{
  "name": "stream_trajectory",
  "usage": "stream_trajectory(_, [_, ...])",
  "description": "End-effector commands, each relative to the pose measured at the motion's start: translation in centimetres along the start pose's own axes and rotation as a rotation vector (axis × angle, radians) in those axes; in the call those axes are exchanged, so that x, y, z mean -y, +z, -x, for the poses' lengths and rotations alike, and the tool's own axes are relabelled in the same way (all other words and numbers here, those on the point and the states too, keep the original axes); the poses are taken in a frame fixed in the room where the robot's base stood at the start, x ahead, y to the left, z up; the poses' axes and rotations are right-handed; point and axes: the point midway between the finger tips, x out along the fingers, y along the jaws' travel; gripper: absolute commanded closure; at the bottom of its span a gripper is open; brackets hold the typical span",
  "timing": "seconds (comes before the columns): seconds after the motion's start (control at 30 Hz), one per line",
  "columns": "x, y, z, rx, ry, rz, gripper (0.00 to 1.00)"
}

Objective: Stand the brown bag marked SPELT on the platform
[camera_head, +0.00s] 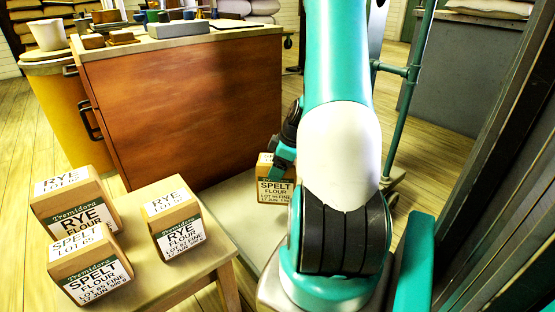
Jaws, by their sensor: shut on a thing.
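A brown bag marked SPELT FLOUR (275,191) is in the middle of the head view, upright, its label facing me and its right side hidden behind my arm. My gripper (283,157) is at the top of this bag, shut on it; my arm hides part of the jaws. A pale, low platform (228,205) lies below and around the bag. I cannot tell whether the bag's base touches it. Another brown SPELT bag (90,268) stands on the small wooden table at the left front.
Two RYE bags (76,203) (176,224) share the wooden table (142,290) with that second SPELT bag. A brown cabinet (185,105) with small items on top stands behind. A yellow bin (60,105) is at left. A green-framed cart (410,75) and a dark frame (500,150) bound the right.

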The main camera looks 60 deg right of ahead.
Motion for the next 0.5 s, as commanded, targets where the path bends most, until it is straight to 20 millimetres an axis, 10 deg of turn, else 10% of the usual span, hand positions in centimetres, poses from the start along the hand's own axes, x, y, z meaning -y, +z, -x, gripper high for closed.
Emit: stream_trajectory(0.5, [-0.1,2.4,-5.8,-0.001,0.002,0.002,0.99])
